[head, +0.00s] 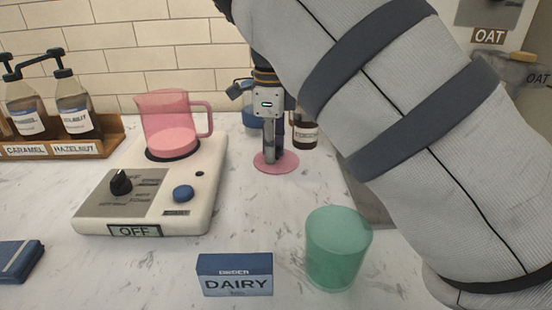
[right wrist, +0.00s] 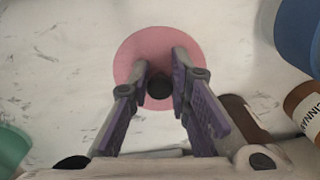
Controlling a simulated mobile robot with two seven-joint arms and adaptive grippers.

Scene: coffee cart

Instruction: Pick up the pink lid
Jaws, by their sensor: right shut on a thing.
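The pink lid (head: 276,163) is a flat, translucent disc at the middle of the marble counter, right of the pink pitcher. My right gripper (head: 273,150) points straight down over it. In the right wrist view the pink lid (right wrist: 128,62) lies under the fingers, with a round black knob (right wrist: 159,87) at its middle. The fingertips of my right gripper (right wrist: 162,68) are on both sides of the knob and shut on it. I cannot tell whether the lid touches the counter. My left gripper is not in view.
A pink pitcher (head: 168,118) stands on a white heater base (head: 110,215) marked OFF. A green cup (head: 338,250) and a blue DAIRY sign (head: 235,275) are in front. A brown bottle (head: 305,130) stands close behind the gripper. Syrup bottles (head: 77,108) are at left.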

